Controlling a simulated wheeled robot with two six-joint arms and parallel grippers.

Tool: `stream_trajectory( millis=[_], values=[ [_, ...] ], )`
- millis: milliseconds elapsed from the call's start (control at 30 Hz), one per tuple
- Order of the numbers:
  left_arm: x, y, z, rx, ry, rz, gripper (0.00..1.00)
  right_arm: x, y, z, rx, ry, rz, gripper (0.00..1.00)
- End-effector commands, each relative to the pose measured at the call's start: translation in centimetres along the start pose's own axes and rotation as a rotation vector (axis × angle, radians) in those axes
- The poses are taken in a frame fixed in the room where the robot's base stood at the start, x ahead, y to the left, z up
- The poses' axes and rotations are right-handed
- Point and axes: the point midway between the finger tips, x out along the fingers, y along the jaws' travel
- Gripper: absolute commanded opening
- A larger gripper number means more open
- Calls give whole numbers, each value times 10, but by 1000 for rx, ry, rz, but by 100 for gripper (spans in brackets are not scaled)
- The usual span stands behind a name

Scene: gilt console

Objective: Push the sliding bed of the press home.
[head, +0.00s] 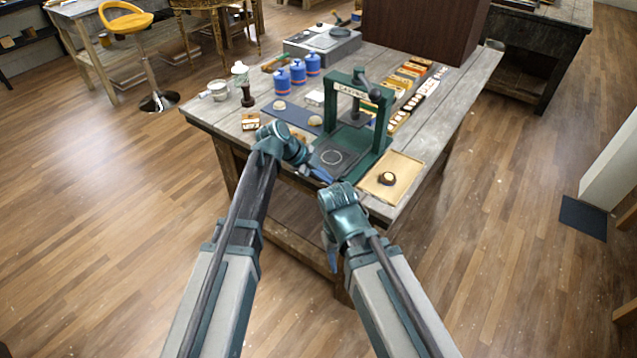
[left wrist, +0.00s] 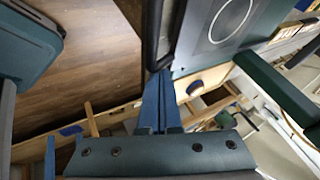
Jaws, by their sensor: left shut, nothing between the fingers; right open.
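The green press (head: 384,115) stands at the near edge of the wooden table. Its sliding bed (head: 333,158), a grey plate marked with a pale ring, sticks out of the frame toward me. My left gripper (head: 323,175) is shut and empty, its blue fingertips at the bed's near edge. In the left wrist view the shut fingers (left wrist: 160,85) lie close beside a dark bar on the edge of the bed (left wrist: 215,45); I cannot tell whether they touch. My right gripper (head: 331,258) is open and hangs in front of the table, fingers down.
A tan board (head: 405,172) with a small round dark-and-cream item (head: 387,178) lies right of the press. Left of it are a dark blue mat (head: 281,116), a small orange-and-white box (head: 250,121) and blue containers (head: 297,70). A large brown box-like block (head: 425,25) is behind.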

Motion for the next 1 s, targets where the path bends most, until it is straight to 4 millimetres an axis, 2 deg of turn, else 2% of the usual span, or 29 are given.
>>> stream_trajectory(
  millis=[467, 567, 800, 1000],
  values=[
    [2, -5, 0, 0, 0, 0, 0, 0, 0, 0, 0, 0, 0, 50],
    [6, -13, 1, 0, 0, 0, 0, 0, 0, 0, 0, 0, 0, 50],
    [24, -46, 1, 1, -1, 0, 0, 0, 0, 0, 0, 0, 0, 50],
    [24, -44, 0, 0, -1, 0, 0, 0, 0, 0, 0, 0, 0, 50]
  ],
)
